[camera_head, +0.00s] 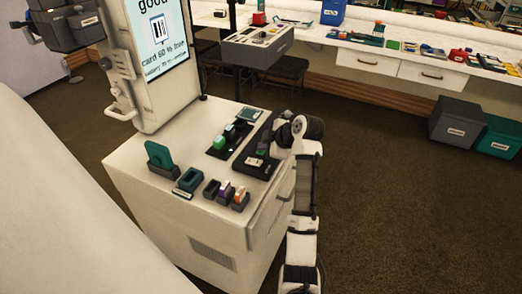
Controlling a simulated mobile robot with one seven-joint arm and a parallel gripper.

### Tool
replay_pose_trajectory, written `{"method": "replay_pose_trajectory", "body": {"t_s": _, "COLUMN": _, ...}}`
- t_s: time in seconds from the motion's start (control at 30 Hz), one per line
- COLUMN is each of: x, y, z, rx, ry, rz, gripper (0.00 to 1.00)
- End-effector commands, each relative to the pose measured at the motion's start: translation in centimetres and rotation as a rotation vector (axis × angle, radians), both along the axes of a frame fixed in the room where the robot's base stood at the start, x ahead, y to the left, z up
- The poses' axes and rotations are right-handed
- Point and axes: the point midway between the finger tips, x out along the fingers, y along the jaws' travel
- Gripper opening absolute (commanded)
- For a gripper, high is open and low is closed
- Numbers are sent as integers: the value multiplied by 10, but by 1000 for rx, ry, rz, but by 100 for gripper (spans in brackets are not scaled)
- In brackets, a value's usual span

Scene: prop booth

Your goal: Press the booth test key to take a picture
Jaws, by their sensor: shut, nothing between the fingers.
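The white booth cabinet (130,168) stands at centre left with its upright screen (160,40), which reads "good" and "card 60 % free". On its top, a black key panel (216,153) bears dark keys and pale green ones. A second dark panel (250,172) lies to its right, with a green piece and a white label on it. I cannot tell which key is the test key. My arm rises from the bottom, and my gripper (281,138) is at the cabinet's right edge, beside the second panel. Its fingers are small and dark, and contact cannot be told.
A teal block in a dark stand (159,156), a teal tray (188,181) and several small dark holders (226,193) line the cabinet's front edge. A long white counter (365,48) with drawers runs behind. Grey and green bins (455,124) stand right. The carpet between is clear.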

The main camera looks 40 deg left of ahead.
Motion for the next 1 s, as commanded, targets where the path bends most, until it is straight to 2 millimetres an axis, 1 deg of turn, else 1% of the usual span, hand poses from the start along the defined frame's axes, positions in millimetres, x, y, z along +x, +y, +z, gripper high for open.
{"method": "replay_pose_trajectory", "body": {"t_s": 0.03, "x": 0, "y": 0, "z": 5, "rx": 0, "ry": -1, "rz": -1, "gripper": 0}}
{"method": "replay_pose_trajectory", "body": {"t_s": 0.2, "x": 1, "y": 0, "z": 13, "rx": 0, "ry": -1, "rz": -1, "gripper": 0}}
{"method": "replay_pose_trajectory", "body": {"t_s": 0.5, "x": 0, "y": 0, "z": 13, "rx": 1, "ry": -1, "rz": -1, "gripper": 0}}
{"method": "replay_pose_trajectory", "body": {"t_s": 0.63, "x": 0, "y": 0, "z": 17, "rx": 1, "ry": -1, "rz": 0, "gripper": 0}}
{"method": "replay_pose_trajectory", "body": {"t_s": 1.0, "x": 0, "y": 0, "z": 53, "rx": 1, "ry": -1, "rz": -1, "gripper": 0}}
